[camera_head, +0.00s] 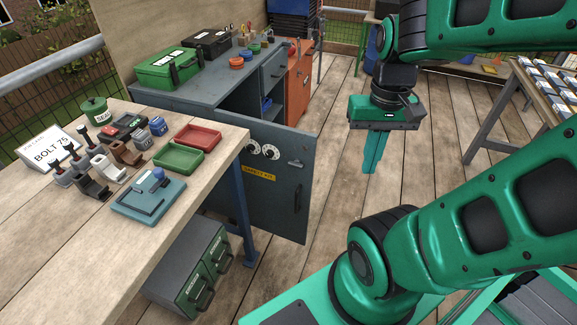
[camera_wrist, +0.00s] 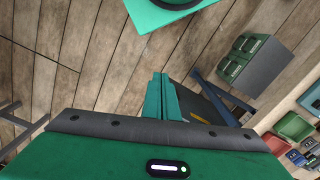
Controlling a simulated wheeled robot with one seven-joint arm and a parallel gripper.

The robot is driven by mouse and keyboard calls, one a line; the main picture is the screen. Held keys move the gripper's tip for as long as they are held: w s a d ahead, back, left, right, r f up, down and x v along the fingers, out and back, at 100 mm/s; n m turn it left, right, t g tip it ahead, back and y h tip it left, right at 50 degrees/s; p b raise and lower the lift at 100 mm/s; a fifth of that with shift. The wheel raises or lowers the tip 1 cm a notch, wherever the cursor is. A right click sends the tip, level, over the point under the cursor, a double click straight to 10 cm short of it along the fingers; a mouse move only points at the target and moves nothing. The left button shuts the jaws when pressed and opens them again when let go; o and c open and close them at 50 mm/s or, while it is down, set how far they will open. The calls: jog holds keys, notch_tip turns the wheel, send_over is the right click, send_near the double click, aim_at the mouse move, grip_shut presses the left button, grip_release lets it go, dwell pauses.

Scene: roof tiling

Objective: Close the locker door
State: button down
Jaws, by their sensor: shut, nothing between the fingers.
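The locker door (camera_head: 277,195) is a dark blue-grey panel with two round dials, a small handle and a yellow "SAFETY KIT" label. It stands open in front of the grey locker (camera_head: 195,98), and the workbench hides its left part. The locker's dark opening shows behind its top edge. My gripper (camera_head: 370,168) points down to the right of the door, with its green fingers together and empty. It looks apart from the door in the head view. In the wrist view the door (camera_wrist: 213,108) shows partly, right beside my fingers (camera_wrist: 160,82).
A workbench (camera_head: 115,225) with trays and stamps stands left of the door. Green drawer boxes (camera_head: 195,270) sit on the floor below it. An orange cabinet (camera_head: 299,85) adjoins the locker. A tile rack (camera_head: 545,85) stands at right. Plank floor (camera_head: 335,120) is clear around my gripper.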

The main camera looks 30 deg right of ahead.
jog(key=m+t+h, duration=0.3)
jog(key=m+h, duration=0.1)
jog(key=m, duration=0.1)
send_near(293, 165)
jog(key=s+a+r, duration=0.3)
jog(key=s+a, duration=0.1)
jog(key=shift+w+d+r+x, duration=0.25)
jog(key=shift+d+x, duration=0.1)
jog(key=shift+x, duration=1.55)
jog(key=shift+w+d+r+x, duration=0.1)
jog(key=shift+w+d+x, duration=0.2)
jog(key=shift+x, duration=1.65)
jog(key=shift+w+d+r+x, duration=0.2)
jog(key=shift+d+x, duration=0.15)
jog(key=shift+x, duration=1.55)
